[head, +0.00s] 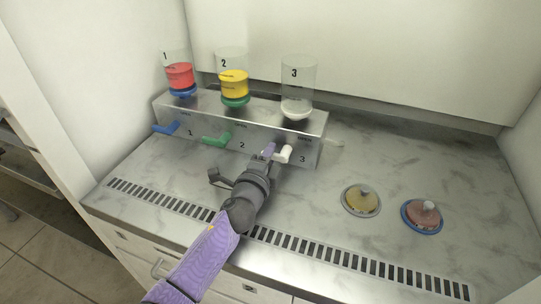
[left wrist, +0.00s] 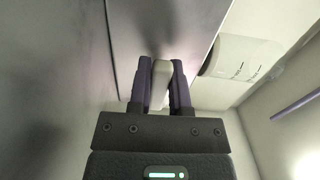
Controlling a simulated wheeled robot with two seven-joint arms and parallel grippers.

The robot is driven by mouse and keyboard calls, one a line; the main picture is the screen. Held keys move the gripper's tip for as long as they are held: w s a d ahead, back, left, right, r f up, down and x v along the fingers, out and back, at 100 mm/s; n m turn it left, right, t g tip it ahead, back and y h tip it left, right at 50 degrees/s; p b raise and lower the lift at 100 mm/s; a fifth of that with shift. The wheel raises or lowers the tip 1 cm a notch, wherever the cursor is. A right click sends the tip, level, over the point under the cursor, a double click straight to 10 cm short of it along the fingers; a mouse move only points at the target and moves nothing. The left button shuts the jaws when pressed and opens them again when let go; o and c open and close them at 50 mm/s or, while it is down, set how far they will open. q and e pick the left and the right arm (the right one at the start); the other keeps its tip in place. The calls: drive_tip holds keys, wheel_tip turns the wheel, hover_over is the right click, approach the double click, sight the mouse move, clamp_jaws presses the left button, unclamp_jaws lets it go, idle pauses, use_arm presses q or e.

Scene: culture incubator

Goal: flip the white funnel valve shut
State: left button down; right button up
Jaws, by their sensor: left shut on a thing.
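The white valve handle (head: 285,154) is on the front of the metal manifold (head: 315,124), under the clear funnel marked 3 (head: 298,88). The handle sticks out toward the front. My left gripper (head: 271,152) is at the handle. In the left wrist view the two dark fingers of the gripper (left wrist: 162,88) are shut on the white handle (left wrist: 160,74), which shows between them. The exact angle of the handle is hard to tell. My right gripper is not in view.
A blue valve handle (head: 166,128) and a green one (head: 217,140) stick out to the left, below funnels with red (head: 180,76) and yellow (head: 234,84) contents. Two round capped items, yellowish (head: 361,201) and reddish (head: 422,216), lie to the right. A slotted vent (head: 330,254) runs along the front edge.

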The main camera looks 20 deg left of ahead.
use_arm(q)
drive_tip(key=c, duration=0.6)
unclamp_jaws()
drive_tip(key=shift+o, duration=0.2)
drive_tip(key=shift+s, duration=0.3)
drive_tip(key=s+p, duration=0.2)
drive_tip(key=s, duration=0.6)
drive_tip(key=shift+s+a, duration=0.15)
drive_tip(key=shift+s, duration=0.55)
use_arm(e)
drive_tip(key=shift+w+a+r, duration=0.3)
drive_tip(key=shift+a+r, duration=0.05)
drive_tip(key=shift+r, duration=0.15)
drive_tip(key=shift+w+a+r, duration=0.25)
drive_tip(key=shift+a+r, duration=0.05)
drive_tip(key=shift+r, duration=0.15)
